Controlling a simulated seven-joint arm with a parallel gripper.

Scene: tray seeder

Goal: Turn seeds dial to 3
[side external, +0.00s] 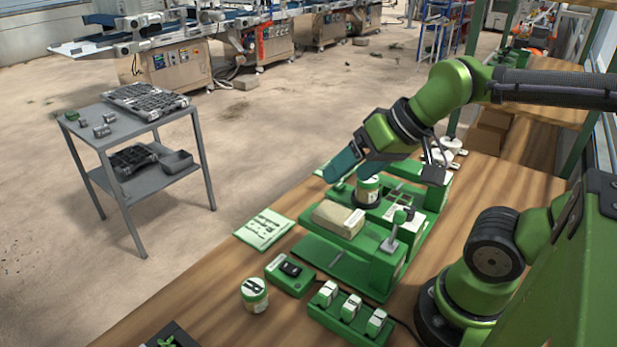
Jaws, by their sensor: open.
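The green tray seeder (381,267) stands on the wooden bench, with a tan block (338,219) on it and a lever with a grey plate (391,243) at its near right. A labelled jar (368,188) sits on a dark round base (367,202) at its far end. I cannot make out which part is the seeds dial or read any number. My gripper (362,160) is open above the far end of the seeder, beside and above the jar. A teal finger shows at its left; the other finger is hard to make out. No held object shows.
A green card (264,229) lies left of the seeder. In front are a green box with a black switch (290,267), a second jar (254,294) and a green rack (343,330) with white-topped pieces. White items (447,150) stand behind.

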